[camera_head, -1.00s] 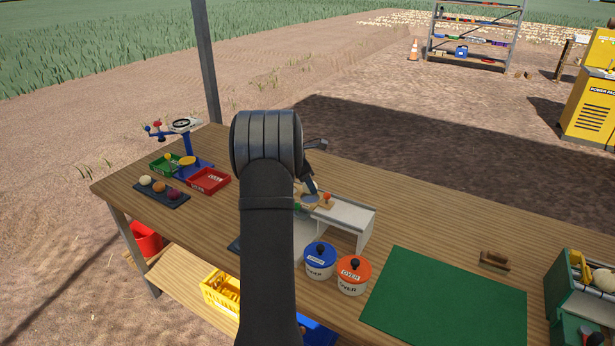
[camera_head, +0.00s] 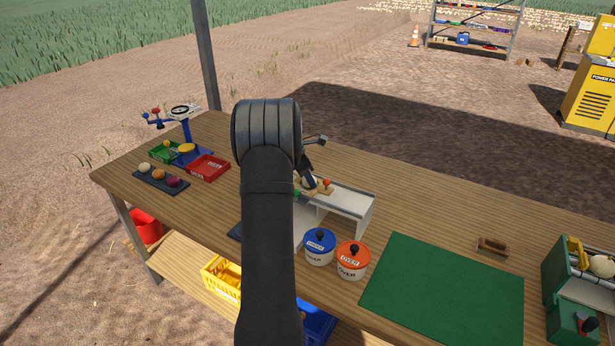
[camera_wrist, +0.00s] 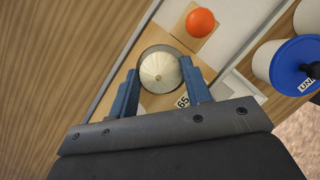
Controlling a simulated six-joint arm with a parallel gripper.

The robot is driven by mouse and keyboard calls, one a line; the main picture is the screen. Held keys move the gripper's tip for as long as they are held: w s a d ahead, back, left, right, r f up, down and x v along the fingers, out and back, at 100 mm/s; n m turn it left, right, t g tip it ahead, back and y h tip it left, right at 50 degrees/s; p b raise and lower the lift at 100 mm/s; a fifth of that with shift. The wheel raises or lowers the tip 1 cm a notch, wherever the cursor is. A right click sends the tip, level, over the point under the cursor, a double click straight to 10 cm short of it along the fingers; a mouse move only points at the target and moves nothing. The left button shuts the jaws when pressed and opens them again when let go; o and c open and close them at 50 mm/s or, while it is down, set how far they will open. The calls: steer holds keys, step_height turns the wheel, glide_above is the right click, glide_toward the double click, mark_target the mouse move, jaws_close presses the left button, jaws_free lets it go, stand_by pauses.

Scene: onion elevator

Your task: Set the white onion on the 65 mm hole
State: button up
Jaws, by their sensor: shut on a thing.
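The white onion (camera_wrist: 160,72) sits between the two blue fingers of my gripper (camera_wrist: 162,90) in the wrist view. My gripper is shut on it. A dark round rim surrounds the onion in that view, next to a label reading 65 (camera_wrist: 182,102). The onion is over or in this 65 mm hole; I cannot tell whether it touches the rim. In the head view my gripper (camera_head: 309,183) is at the left end of the white elevator stand (camera_head: 345,208), partly hidden behind my arm.
A red-orange ball (camera_wrist: 201,22) sits on a wooden plate beside the hole. A blue-lidded pot (camera_head: 319,247) and an orange-lidded pot (camera_head: 352,261) stand in front of the stand. A green mat (camera_head: 445,290) lies to the right. A red tray (camera_head: 208,167) is at the left.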

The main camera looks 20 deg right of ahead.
steer(key=o, duration=1.1)
steer(key=v, duration=1.7)
steer(key=shift+a+r, duration=0.1)
steer(key=shift+r, duration=0.05)
steer(key=x, duration=1.7)
steer(key=shift+r, duration=0.2)
